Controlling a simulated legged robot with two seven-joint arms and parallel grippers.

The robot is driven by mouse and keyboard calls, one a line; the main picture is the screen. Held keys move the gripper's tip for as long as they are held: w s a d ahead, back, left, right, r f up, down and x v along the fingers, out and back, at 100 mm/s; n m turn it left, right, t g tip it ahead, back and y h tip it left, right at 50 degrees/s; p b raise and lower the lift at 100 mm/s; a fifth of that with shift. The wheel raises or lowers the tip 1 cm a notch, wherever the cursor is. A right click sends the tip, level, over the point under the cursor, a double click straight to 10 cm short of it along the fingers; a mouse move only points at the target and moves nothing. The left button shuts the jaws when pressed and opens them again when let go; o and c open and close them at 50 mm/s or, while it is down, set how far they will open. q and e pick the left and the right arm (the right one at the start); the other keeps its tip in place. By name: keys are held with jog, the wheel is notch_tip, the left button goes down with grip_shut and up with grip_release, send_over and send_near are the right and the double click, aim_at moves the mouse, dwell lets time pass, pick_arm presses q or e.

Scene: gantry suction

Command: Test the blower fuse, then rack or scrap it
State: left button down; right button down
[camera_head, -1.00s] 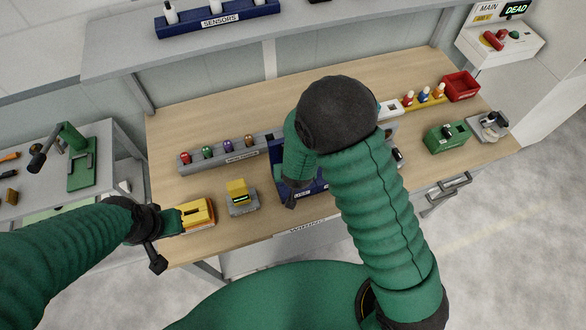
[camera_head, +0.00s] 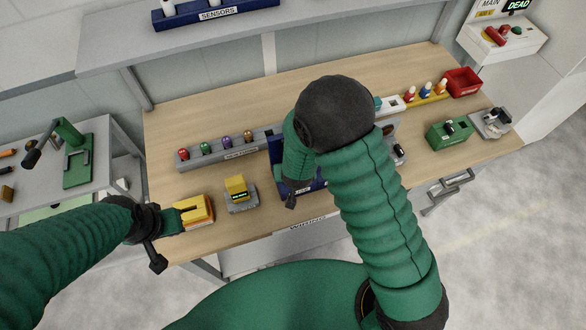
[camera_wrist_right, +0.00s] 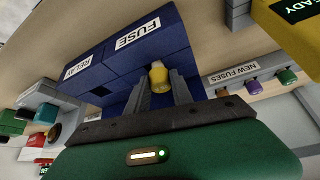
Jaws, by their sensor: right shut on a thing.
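The blue box (camera_head: 274,148) stands mid-table, mostly hidden behind my right arm in the head view. In the right wrist view, the blue box (camera_wrist_right: 184,38) carries labels FUSE and RELAY. My right gripper (camera_wrist_right: 164,88) is shut on a yellow-capped fuse (camera_wrist_right: 158,76) at the box's FUSE part; whether the fuse is still seated is unclear. A yellow tester (camera_head: 236,187) with a lit display sits on a grey base, and it also shows in the right wrist view (camera_wrist_right: 284,22). My left gripper (camera_head: 165,222) is beside a yellow block (camera_head: 195,211); its finger gap is unclear.
The NEW FUSES rail (camera_head: 226,157) holds several coloured fuses. At the right are a red bin (camera_head: 463,82), a yellow rail (camera_head: 428,98) with coloured pegs, a green box (camera_head: 449,135) and a grey device (camera_head: 490,124). The MAIN panel (camera_head: 503,42) reads DEAD. Wood surface behind the NEW FUSES rail is clear.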

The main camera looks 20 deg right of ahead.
jog(key=c, duration=1)
grip_release()
jog(key=shift+c, duration=0.2)
jog(key=p+v, duration=0.5)
jog(key=v, duration=1.1)
jog(key=shift+s+r+p, duration=0.2)
jog(key=shift+r+p, duration=0.05)
jog(key=shift+p, duration=0.15)
jog(key=shift+a, duration=0.1)
